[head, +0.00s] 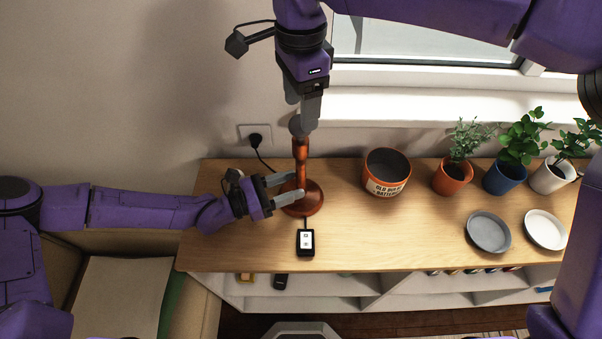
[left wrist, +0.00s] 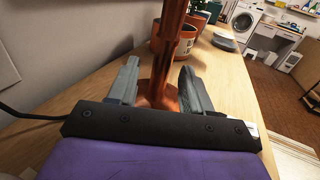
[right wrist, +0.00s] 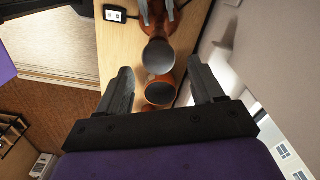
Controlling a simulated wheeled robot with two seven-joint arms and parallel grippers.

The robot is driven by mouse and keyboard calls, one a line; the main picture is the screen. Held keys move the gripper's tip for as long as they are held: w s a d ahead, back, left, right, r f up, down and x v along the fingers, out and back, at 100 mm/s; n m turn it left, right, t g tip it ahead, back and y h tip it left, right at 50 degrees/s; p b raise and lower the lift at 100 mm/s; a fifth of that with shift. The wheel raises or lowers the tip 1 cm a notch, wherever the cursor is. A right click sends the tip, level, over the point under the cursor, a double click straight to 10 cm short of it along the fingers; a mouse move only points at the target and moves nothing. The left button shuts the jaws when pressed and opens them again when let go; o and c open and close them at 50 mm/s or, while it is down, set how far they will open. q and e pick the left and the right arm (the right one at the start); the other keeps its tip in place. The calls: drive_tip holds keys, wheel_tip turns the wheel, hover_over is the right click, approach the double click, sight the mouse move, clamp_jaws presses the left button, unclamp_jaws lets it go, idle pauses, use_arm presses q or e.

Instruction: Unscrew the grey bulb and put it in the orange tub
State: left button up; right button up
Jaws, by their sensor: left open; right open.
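The grey bulb (head: 296,124) sits at the top of an upright copper-orange lamp (head: 301,151) on the wooden counter. My right gripper (head: 305,112) points down from above, open, with its fingertips around the bulb's level. In the right wrist view, the bulb (right wrist: 158,56) shows between the parted fingers, and no clear contact shows. My left gripper (head: 298,186) is open at the lower stem. In the left wrist view, its fingers stand on either side of the lamp stem (left wrist: 170,45). The orange tub (head: 386,188), with a white label and a grey inside, stands right of the lamp.
A black switch box (head: 306,242) on the lamp's cord lies in front of the base. A plug (head: 256,140) is in the wall socket behind. Potted plants (head: 453,175), a grey dish (head: 489,233) and a white dish (head: 545,230) stand to the right. The counter before the tub is clear.

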sight(300, 182)
use_arm(q)
drive_tip(key=shift+x, duration=1.6)
use_arm(e)
drive_tip(key=shift+s, duration=0.15)
use_arm(q)
clamp_jaws()
use_arm(e)
drive_tip(key=shift+r, duration=0.15)
